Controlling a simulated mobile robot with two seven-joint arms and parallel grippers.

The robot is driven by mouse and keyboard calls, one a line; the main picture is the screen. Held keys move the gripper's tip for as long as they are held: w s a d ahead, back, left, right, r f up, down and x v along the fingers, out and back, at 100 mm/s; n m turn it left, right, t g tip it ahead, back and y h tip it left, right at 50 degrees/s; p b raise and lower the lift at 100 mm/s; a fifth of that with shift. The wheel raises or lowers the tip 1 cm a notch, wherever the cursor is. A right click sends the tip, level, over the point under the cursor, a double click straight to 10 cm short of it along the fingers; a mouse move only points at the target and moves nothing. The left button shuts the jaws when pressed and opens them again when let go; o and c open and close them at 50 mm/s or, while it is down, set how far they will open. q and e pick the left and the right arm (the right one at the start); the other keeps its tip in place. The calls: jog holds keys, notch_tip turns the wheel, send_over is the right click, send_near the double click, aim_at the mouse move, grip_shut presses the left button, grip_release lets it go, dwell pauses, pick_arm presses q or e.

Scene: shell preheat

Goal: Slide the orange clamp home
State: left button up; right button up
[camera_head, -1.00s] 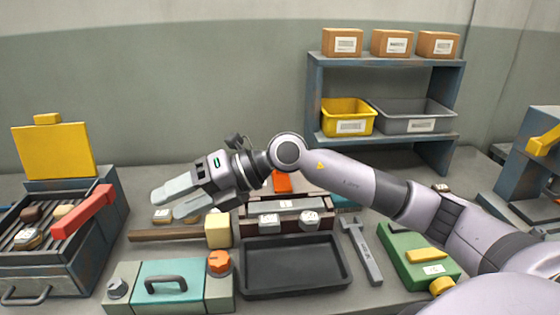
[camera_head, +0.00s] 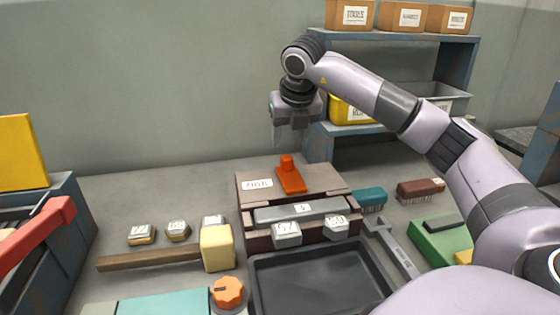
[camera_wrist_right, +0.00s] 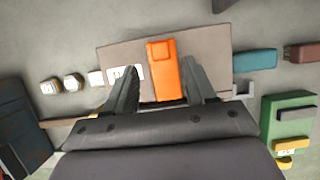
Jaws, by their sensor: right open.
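The orange clamp (camera_head: 291,180) lies on top of a brownish fixture block (camera_head: 318,178), behind a grey metal bar (camera_head: 302,211). It has a raised knob at its far end. My right gripper (camera_head: 288,135) is raised above and behind the fixture, pointing down, open and empty. In the right wrist view, the orange clamp (camera_wrist_right: 163,75) shows between the two spread fingers of the gripper (camera_wrist_right: 157,80), lying below them. The gripper appears apart from the clamp. My left gripper is not in view.
Two small labelled blocks (camera_head: 287,234) sit at the fixture's front, with a dark tray (camera_head: 318,285) nearer. A blue-grey shelf (camera_head: 463,65) stands behind on the right.

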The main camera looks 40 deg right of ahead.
aim_at(287, 157)
jog(key=x, duration=0.6)
jog(key=shift+w+f, duration=0.1)
jog(key=shift+f, duration=0.2)
grip_shut()
